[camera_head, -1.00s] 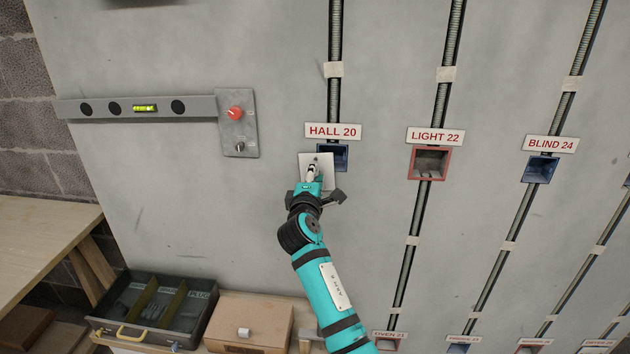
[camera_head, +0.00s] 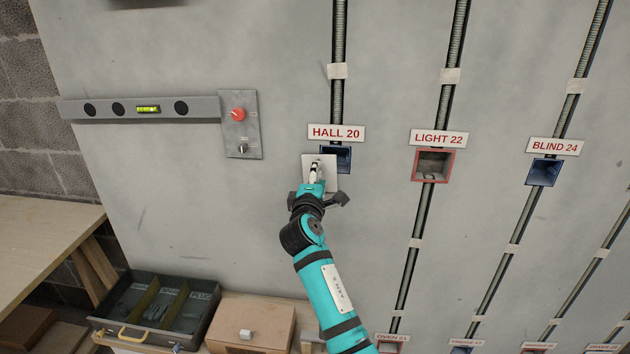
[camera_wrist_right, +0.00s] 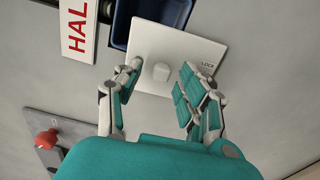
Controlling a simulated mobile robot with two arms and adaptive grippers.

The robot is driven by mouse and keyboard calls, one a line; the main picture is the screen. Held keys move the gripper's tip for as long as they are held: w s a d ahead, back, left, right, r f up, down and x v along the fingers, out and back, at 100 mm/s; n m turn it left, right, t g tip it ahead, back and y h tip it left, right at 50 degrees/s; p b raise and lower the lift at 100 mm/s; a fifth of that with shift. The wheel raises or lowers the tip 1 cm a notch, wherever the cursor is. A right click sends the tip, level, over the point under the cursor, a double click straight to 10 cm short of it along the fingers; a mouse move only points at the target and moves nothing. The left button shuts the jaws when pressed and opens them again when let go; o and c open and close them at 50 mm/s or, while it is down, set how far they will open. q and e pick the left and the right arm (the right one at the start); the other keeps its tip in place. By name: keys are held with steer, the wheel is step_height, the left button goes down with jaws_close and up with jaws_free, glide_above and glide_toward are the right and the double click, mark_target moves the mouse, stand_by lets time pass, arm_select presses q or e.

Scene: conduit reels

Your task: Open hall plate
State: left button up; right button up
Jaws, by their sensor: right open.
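The hall plate (camera_head: 331,181) is a white square cover with a small knob. It sits below the HALL 20 label (camera_head: 337,133), shifted to the lower left of the blue hall box (camera_head: 343,158), so part of the box shows open. In the right wrist view the plate (camera_wrist_right: 195,48) carries the knob (camera_wrist_right: 161,72) and a LOCK mark. My right gripper (camera_head: 316,171) is at the plate; it also shows in the wrist view (camera_wrist_right: 158,78), its fingers apart on either side of the knob with gaps visible. My left gripper is not in view.
A red-framed LIGHT 22 box (camera_head: 433,165) and a blue BLIND 24 box (camera_head: 543,171) are to the right. A panel with a red knob (camera_head: 238,114) and a level (camera_head: 135,109) are to the left. A divided tray (camera_head: 205,322) and a wooden box (camera_head: 275,315) stand below.

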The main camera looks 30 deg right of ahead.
steer(key=v, duration=1.2)
